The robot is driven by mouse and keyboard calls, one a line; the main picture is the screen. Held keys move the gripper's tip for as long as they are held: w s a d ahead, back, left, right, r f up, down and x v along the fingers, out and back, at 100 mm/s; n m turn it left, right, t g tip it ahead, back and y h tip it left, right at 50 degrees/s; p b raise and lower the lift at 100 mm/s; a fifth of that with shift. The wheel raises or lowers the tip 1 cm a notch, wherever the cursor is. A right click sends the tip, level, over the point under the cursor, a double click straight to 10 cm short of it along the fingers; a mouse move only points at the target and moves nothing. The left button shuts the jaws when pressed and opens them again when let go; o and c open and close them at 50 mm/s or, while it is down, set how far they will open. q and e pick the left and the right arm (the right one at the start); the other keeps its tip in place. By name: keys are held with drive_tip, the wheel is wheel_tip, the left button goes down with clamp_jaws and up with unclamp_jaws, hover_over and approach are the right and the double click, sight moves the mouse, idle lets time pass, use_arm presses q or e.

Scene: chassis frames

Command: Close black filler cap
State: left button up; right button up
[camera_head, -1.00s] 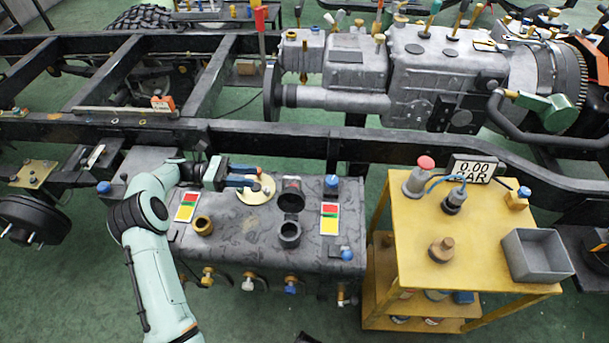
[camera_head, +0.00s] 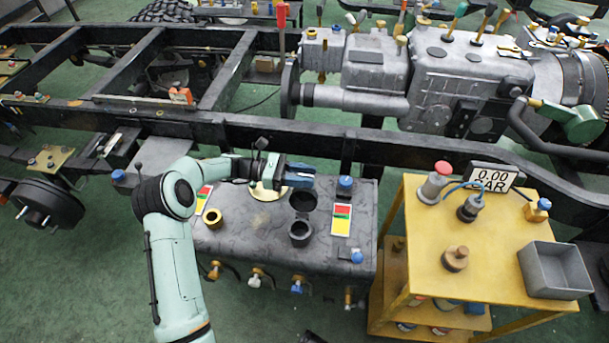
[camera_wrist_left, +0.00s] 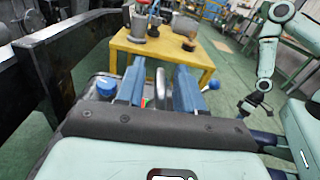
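The black filler cap (camera_head: 303,201) stands open, tilted up behind its round black neck (camera_head: 300,233) on top of the grey tank (camera_head: 260,240). My left gripper (camera_head: 312,177) is just behind and above the cap in the head view; I cannot tell whether it touches it.
A blue knob (camera_head: 345,184) stands right of the cap. A pale round lid (camera_head: 268,191) and a brass neck (camera_head: 212,217) are left of it. The chassis rail (camera_head: 260,133) runs behind the tank. A yellow cart (camera_head: 480,260) stands at the right.

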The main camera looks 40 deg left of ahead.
use_arm(q)
drive_tip(key=shift+c, duration=0.3)
clamp_jaws()
drive_tip(key=shift+r, duration=0.1)
